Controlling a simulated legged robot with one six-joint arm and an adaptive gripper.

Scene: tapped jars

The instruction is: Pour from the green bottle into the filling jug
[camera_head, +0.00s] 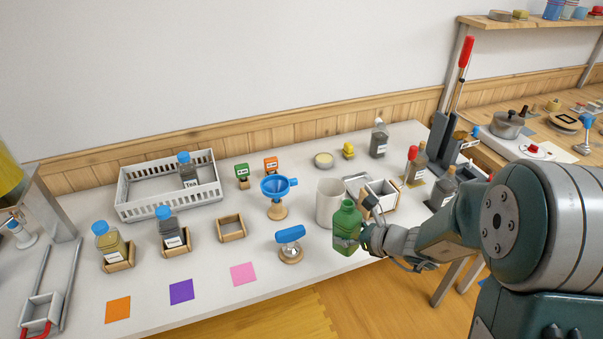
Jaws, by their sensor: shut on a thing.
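The green bottle (347,229) is held roughly upright by my gripper (361,234) near the front edge of the table. My gripper reaches in from the right and is shut on the bottle's side. A white cylindrical jug (328,201) stands just behind and left of the bottle, and looks to be the filling jug. The bottle overlaps the jug's lower right in the view, and I cannot tell whether they touch. The jug's inside is not clearly visible.
A blue funnel on a wooden stand (278,187) and a blue-topped stand (290,243) are left of the jug. A white divided box (381,193) and dark bottles (443,188) are to the right. A white basket (130,180) stands back left. Coloured squares lie along the front.

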